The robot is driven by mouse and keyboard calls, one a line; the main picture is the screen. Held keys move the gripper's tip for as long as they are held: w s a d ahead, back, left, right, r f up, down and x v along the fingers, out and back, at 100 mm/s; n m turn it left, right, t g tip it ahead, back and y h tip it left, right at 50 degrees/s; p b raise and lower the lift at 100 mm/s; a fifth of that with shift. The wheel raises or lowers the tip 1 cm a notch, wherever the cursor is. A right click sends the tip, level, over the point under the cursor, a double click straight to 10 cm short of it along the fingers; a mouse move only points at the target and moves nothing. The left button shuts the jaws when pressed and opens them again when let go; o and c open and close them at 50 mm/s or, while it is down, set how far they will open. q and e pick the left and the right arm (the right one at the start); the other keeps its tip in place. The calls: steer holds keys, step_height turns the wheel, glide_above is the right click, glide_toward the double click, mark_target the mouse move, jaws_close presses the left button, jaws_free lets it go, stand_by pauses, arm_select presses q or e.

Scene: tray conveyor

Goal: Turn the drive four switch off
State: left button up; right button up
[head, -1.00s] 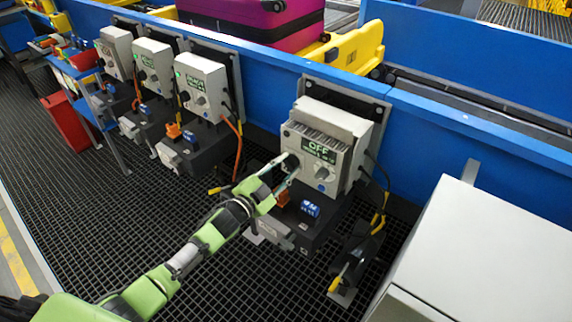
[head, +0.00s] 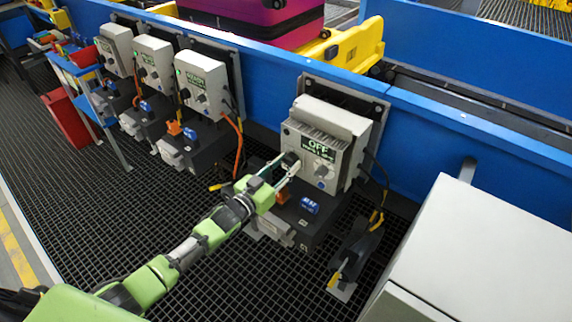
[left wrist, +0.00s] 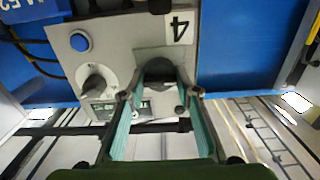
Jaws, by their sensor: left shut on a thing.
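My left gripper (head: 284,170) is shut on this knob, with one finger on each side. In the left wrist view the dark knob (left wrist: 160,72) sits between the teal finger pads, and its pointer cannot be read. My right gripper is not in view.
A grey dial (left wrist: 95,84) and a blue button (left wrist: 79,42) are near the held knob. A black lower unit with a blue connector (head: 309,206) is below the box. Similar drive boxes (head: 203,82) stand to the left. A pale cabinet (head: 480,240) stands at right.

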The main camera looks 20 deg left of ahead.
arm_select(q)
steer(key=shift+f, duration=0.1)
stand_by(0.4)
steer(key=o, duration=1.1)
steer(key=shift+s, duration=0.1)
steer(key=v, duration=1.2)
